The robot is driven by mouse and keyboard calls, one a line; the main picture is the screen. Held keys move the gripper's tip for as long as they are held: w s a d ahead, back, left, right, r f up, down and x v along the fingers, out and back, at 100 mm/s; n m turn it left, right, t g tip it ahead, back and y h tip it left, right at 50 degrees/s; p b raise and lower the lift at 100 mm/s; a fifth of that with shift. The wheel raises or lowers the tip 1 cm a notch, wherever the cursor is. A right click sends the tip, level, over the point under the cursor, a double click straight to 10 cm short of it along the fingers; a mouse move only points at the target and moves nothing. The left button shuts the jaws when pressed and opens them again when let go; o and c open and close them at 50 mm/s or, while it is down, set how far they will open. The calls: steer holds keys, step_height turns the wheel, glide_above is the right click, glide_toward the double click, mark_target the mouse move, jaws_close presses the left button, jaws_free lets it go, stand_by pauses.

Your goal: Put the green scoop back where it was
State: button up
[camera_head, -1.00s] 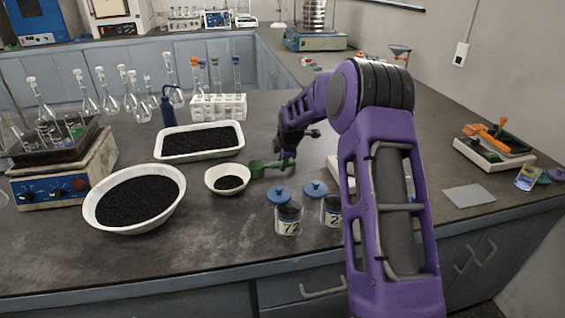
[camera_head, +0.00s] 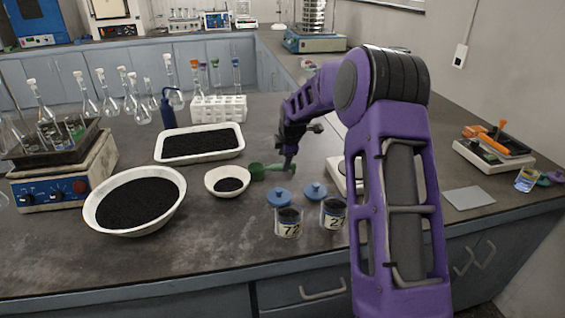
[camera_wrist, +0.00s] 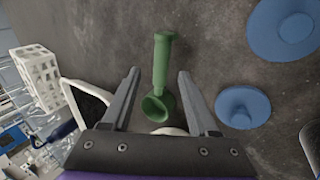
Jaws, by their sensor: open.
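The green scoop (camera_head: 262,171) lies on the dark bench just right of the small white bowl. In the wrist view the scoop (camera_wrist: 161,78) lies between my two open fingers, with its handle pointing away and its cup nearer the palm. My gripper (camera_head: 288,168) is low at the handle end of the scoop in the head view. My gripper (camera_wrist: 158,95) is open and the fingers stand apart from the scoop on both sides. I cannot tell its exact height above the bench.
The small white bowl (camera_head: 210,187) holds black grains. A large white bowl (camera_head: 96,221) and a white tray (camera_head: 240,152) hold more. Two labelled jars (camera_head: 288,228) stand in front, with blue lids (camera_head: 279,198) behind them. A white test-tube rack (camera_head: 236,112) stands farther back.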

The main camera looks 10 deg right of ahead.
steer(key=v, duration=0.8)
steer(key=shift+s+r+p, duration=0.2)
steer(key=shift+r+p, duration=0.1)
steer(key=shift+p, duration=0.15)
